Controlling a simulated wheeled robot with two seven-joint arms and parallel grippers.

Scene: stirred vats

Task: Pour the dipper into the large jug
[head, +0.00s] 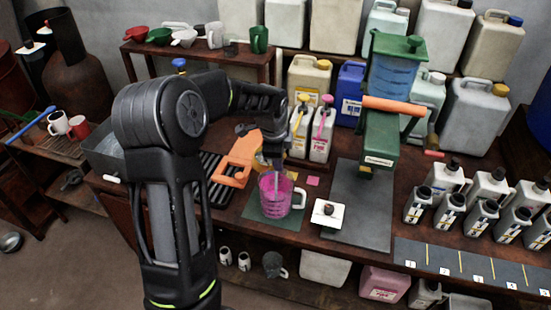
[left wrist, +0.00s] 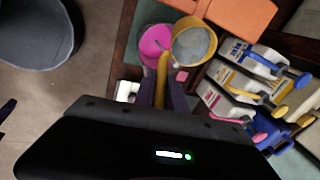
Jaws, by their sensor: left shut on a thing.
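The large jug (head: 283,199) is clear with pink contents and a pale handle on its right. It stands upright on a dark green mat (head: 258,222); its pink inside also shows in the left wrist view (left wrist: 152,38). My left gripper (head: 275,140) is above and behind the jug, shut on the yellow handle of the dipper (head: 262,161). In the left wrist view the dipper (left wrist: 195,42) shows a yellow rim and grey inside, right beside the jug's mouth. A thin pale streak runs into the jug; I cannot tell whether it is liquid or a rod. My right gripper is out of view.
An orange piece (head: 236,158) lies left of the jug. White bottles with yellow and pink pumps (head: 321,135) stand behind it. Several small bottles stand farther right.

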